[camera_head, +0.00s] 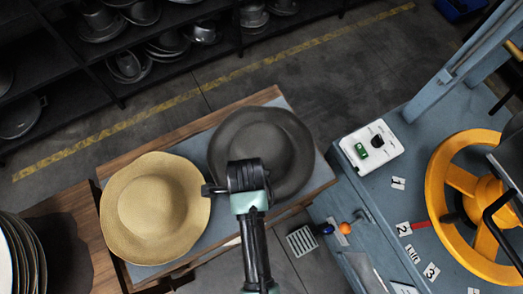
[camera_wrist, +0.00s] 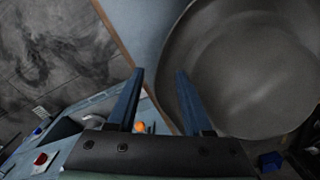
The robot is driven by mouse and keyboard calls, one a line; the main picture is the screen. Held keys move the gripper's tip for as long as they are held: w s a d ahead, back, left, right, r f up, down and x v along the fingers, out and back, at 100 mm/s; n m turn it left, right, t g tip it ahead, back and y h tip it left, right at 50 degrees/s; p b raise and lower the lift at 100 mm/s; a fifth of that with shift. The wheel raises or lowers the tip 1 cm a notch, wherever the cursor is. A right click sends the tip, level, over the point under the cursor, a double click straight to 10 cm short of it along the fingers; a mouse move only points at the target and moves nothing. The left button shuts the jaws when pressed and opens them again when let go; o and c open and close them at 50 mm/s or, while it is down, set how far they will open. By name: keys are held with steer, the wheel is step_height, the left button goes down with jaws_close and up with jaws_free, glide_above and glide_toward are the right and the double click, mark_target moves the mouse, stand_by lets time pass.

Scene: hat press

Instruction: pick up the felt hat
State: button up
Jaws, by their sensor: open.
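A dark grey hat (camera_head: 283,145) with a wide brim lies on the blue-grey top of a wood-edged table. A tan hat (camera_head: 150,205) with a wide wavy brim lies to its left; it looks smooth like felt or straw, I cannot tell which. My gripper (camera_head: 246,178) is over the near-left brim of the grey hat and hides part of it. In the wrist view the two fingers (camera_wrist: 160,75) are apart with nothing held between them. The grey hat (camera_wrist: 250,70) fills the right side, its brim edge close to the right finger. Contact cannot be told.
The table (camera_head: 240,237) has a narrow bare strip at its front. A blue machine with a yellow handwheel (camera_head: 440,190) and a white switch box (camera_head: 371,146) stands at right. Dark shelves (camera_head: 50,85) with metal moulds stand behind. Stacked plates or discs (camera_head: 20,260) are at lower left.

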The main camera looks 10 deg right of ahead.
step_height(320, 180, down, 5)
stand_by(0.3)
jaws_close()
stand_by(1.4)
